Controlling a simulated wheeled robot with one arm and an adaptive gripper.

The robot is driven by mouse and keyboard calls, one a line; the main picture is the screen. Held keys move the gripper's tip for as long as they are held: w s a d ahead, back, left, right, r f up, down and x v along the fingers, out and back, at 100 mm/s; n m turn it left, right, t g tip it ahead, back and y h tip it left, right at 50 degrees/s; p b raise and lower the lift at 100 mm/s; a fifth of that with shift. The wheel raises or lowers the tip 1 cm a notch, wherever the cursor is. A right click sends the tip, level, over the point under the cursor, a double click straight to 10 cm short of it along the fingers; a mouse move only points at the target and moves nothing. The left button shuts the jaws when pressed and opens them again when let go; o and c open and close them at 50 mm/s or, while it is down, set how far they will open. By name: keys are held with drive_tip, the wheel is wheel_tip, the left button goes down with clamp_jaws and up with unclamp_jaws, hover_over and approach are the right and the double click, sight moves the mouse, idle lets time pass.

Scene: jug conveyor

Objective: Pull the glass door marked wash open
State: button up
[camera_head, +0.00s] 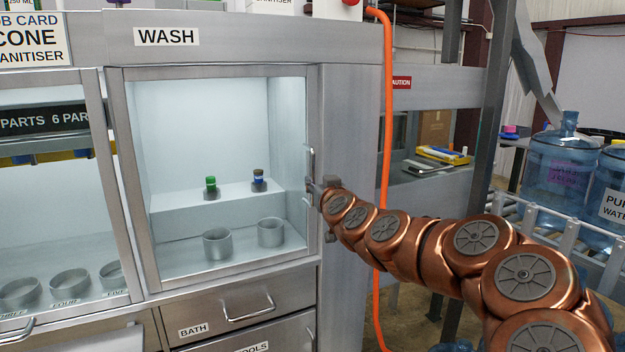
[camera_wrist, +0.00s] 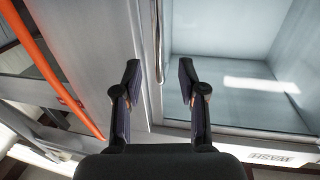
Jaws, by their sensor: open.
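The glass door marked wash (camera_head: 221,165) looks shut in its metal frame, under the WASH sign (camera_head: 167,37). Its vertical bar handle (camera_head: 311,172) is on the door's right edge. My gripper (camera_head: 314,188) is at the handle, coming from the right. In the wrist view, which is upside down, my gripper (camera_wrist: 158,78) is open, with one finger on each side of the handle (camera_wrist: 158,40). The fingers look apart from the bar. The handle's lower part is partly hidden by my gripper in the head view.
Behind the glass are a green-capped bottle (camera_head: 210,187), a dark-capped bottle (camera_head: 259,181) and two metal cups. A BATH drawer (camera_head: 232,305) is below. An orange hose (camera_head: 386,130) hangs right of the door. Blue water jugs (camera_head: 563,170) stand on the conveyor at far right.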

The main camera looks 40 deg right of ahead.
sight(313, 174)
drive_tip(key=shift+p+x, duration=0.9)
drive_tip(key=shift+x, duration=3)
drive_tip(key=shift+s+d, duration=0.1)
drive_tip(key=shift+c, duration=0.3)
clamp_jaws()
